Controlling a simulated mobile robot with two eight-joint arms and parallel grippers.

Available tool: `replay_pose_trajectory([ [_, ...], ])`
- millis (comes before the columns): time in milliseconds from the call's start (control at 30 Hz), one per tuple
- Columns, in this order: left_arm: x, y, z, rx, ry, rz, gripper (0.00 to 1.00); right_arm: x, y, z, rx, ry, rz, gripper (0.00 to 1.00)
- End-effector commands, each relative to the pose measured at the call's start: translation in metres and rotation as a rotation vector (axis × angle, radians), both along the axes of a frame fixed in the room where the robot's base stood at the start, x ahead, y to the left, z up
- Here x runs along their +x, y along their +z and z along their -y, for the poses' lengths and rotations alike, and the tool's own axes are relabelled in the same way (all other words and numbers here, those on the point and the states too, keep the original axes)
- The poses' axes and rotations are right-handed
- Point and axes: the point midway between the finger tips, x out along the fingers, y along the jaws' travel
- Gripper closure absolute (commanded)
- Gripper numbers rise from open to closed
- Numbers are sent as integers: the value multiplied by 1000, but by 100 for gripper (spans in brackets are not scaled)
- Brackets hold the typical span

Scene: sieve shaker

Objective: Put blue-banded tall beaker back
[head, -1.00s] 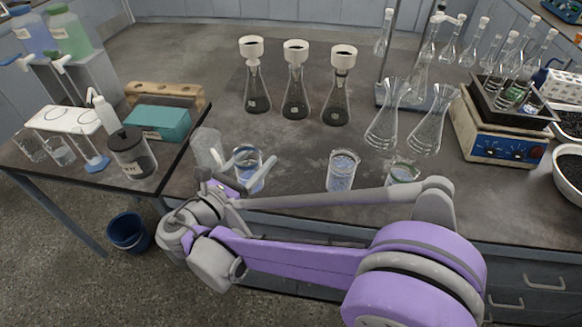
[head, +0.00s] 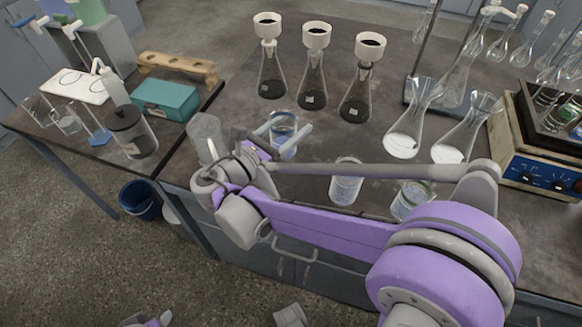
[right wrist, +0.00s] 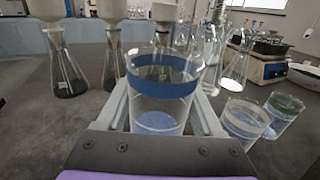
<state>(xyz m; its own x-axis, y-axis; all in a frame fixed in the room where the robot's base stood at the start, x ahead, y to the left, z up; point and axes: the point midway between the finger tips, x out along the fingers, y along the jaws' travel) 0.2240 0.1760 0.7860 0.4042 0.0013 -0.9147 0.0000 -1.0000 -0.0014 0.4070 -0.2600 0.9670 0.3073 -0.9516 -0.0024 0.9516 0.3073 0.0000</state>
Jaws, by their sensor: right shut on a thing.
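The blue-banded tall beaker (head: 284,126) is clear glass with a wide blue band and liquid at its bottom. My right gripper (head: 281,134) is shut on it, one finger on each side, at the front left of the bench. In the right wrist view the beaker (right wrist: 160,97) stands upright between the fingers, its blue band near the top. I cannot tell whether its base touches the bench. My left gripper is not clearly in view; only small grey and purple parts of mine show at the bottom edge of the head view.
A pale-banded beaker (head: 346,184) and a green-banded beaker (head: 412,199) stand at the bench's front edge. Several flasks with funnels (head: 312,85) stand behind.

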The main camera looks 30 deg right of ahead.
Motion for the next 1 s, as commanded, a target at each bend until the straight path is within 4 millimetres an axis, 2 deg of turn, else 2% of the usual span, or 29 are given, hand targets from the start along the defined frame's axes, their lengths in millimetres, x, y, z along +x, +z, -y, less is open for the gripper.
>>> replay_pose_trajectory([
  [300,0,-17,0,0,0,-6,50,0,-51,0,0,0,-1,100],
  [567,0,-23,0,0,0,-8,50,0,-71,0,0,0,0,100],
  [733,1,-31,0,0,0,-11,50,0,-95,0,0,0,-1,100],
  [800,1,-33,0,0,0,-11,50,0,-101,0,0,0,-1,100],
  [1000,1,-32,0,0,0,-11,50,0,-100,0,0,0,0,100],
])
